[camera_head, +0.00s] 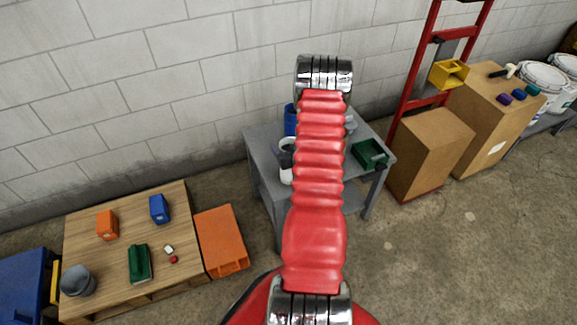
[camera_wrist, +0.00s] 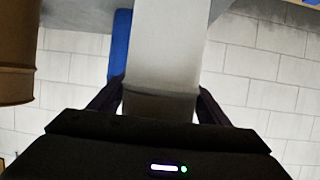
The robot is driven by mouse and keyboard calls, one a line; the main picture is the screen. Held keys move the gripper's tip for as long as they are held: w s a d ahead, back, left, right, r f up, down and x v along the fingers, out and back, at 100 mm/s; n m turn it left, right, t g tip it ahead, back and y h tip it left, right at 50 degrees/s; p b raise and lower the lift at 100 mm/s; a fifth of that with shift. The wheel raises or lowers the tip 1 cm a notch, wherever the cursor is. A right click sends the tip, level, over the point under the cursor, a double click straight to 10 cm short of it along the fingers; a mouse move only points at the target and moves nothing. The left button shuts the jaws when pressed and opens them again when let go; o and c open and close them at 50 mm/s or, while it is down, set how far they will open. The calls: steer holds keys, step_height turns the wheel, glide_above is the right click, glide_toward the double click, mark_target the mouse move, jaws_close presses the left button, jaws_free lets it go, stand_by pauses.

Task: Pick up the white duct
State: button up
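The white duct (camera_wrist: 165,45) is a pale straight-sided piece in the middle of the wrist view, with a grey band at its near end. My gripper (camera_wrist: 162,92) has one dark finger on each side of this near end. No clear gap shows beside the duct, but I cannot tell whether the fingers press on it. In the head view a white piece (camera_head: 286,174) shows beside my red arm, at the grey table (camera_head: 262,142); most of it and my gripper are hidden there.
A blue object (camera_wrist: 120,48) is just left of the duct; a brown cylinder (camera_wrist: 16,50) is farther left. A green bin (camera_head: 369,155) sits on the table's right. A red hand truck (camera_head: 412,70) and cardboard boxes (camera_head: 430,150) stand right. A wooden bench (camera_head: 90,215) and orange crate (camera_head: 220,240) are left.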

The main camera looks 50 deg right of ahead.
steer(key=c, duration=1.4)
steer(key=shift+r, duration=0.1)
steer(key=shift+r, duration=4.95)
